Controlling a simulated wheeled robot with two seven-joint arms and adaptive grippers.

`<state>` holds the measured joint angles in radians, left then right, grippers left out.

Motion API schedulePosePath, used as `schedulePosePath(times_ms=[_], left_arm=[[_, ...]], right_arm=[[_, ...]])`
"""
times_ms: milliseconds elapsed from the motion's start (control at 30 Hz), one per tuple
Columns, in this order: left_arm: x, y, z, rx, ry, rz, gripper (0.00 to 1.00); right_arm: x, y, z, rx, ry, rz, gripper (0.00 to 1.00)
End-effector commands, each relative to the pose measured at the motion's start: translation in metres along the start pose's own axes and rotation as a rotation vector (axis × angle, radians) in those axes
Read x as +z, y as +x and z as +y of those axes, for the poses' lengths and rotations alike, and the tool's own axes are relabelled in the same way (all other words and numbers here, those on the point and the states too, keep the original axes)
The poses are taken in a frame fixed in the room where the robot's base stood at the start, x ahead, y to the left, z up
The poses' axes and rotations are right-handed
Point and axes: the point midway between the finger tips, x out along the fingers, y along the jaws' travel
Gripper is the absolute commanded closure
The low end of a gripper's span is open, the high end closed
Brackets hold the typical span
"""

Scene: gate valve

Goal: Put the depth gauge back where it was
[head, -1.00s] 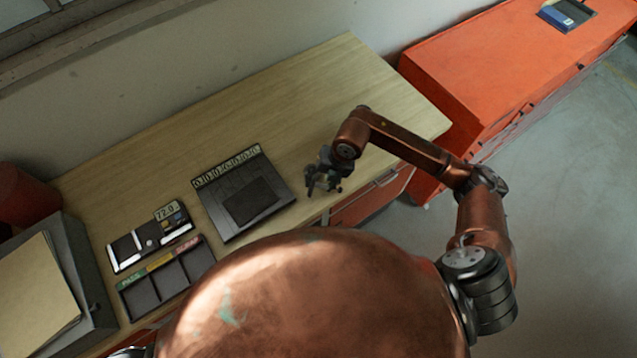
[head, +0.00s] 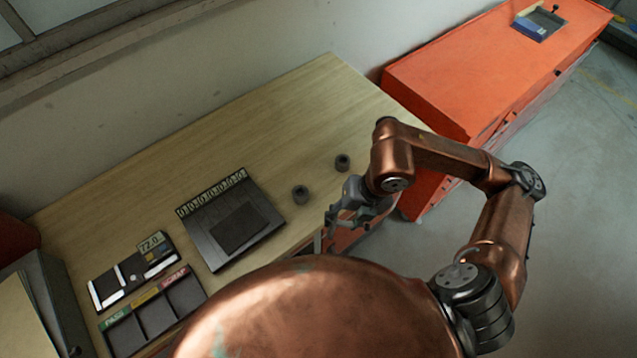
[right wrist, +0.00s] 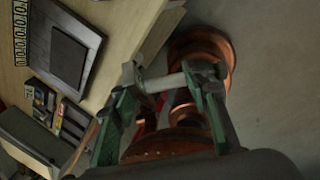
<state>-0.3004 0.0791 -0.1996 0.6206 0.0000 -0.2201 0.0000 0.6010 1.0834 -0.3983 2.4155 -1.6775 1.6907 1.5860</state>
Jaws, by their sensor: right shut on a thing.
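My right gripper (head: 345,215) is just off the front edge of the wooden bench, to the right of the dark pad. In the right wrist view, its two green fingers (right wrist: 163,85) are closed on a pale grey bar-shaped thing, apparently the depth gauge (right wrist: 168,83), which spans between them. In the head view the gauge cannot be made out clearly against the gripper. A black case with pale inserts and a 72.0 label (head: 133,274) lies on the bench at the left. My left gripper is out of view.
The dark pad with a row of zeros (head: 232,222) lies mid-bench. Two small dark cylinders (head: 300,194) (head: 343,162) stand right of it. A three-compartment tray (head: 155,312) lies at front left. An orange cabinet (head: 480,70) with a blue-and-grey item (head: 540,23) stands beyond.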

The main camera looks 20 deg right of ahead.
Motion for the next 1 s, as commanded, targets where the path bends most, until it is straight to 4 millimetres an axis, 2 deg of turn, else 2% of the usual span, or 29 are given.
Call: schedulePosePath(times_ms=[167, 367, 667, 1000], left_arm=[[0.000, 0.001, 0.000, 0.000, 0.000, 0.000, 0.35], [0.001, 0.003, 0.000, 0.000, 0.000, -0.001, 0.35], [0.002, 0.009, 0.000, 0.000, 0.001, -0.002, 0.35], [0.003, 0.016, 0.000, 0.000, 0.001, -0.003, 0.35]], right_arm=[[-0.002, -0.002, -0.002, 0.000, -0.013, 0.003, 0.92], [0.003, 0.004, -0.001, -0.001, -0.181, 0.053, 0.92], [0.018, 0.020, 0.004, 0.000, -0.701, 0.205, 0.92], [0.036, 0.039, 0.006, -0.003, -1.363, 0.396, 0.92]])
